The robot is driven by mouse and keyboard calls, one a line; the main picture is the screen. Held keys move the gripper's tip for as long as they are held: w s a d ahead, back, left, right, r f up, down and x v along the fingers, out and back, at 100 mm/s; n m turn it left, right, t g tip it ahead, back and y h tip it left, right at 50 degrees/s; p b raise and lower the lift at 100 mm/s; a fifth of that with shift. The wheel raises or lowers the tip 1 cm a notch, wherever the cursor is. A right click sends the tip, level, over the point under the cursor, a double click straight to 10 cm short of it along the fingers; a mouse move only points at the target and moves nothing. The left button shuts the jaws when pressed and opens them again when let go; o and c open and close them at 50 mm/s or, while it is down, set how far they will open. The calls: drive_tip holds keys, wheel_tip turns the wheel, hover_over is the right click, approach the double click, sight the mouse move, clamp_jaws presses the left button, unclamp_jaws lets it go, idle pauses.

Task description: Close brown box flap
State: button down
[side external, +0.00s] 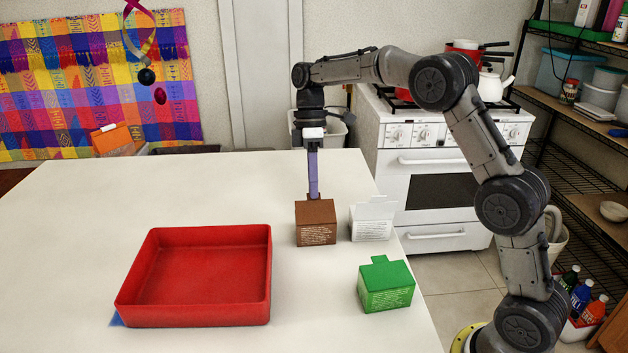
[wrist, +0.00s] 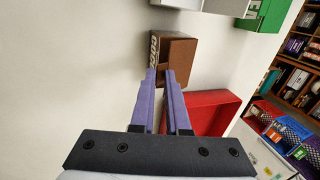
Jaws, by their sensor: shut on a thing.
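The brown box (side external: 316,232) stands on the white table, with a small printed label on its front. Its top looks covered by a brown flap (side external: 316,208); how far it is folded down is hard to tell. My gripper (side external: 314,196) points straight down with its purple fingers at the back edge of the box top. The box also shows in the wrist view (wrist: 179,50), with my fingertips (wrist: 160,74) at its near edge. The fingers are shut on the flap, with a narrow gap between them; the flap piece between the tips is hardly visible.
A white box (side external: 371,222) with a raised flap stands close to the right. A green box (side external: 386,293) with its flap up is nearer the table's right edge. A large empty red tray (side external: 262,290) lies to the left. The left table area is clear.

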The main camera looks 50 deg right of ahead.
drive_tip(key=shift+w+d+f+g+y, duration=0.2)
drive_tip(key=shift+f, duration=0.45)
drive_tip(key=shift+w+d+f+g+y, duration=0.2)
drive_tip(key=shift+f, duration=0.4)
drive_tip(key=c, duration=1.1)
unclamp_jaws()
drive_tip(key=shift+r, duration=0.1)
drive_tip(key=shift+o, duration=0.2)
drive_tip(key=v, duration=0.7)
drive_tip(key=shift+r, duration=0.3)
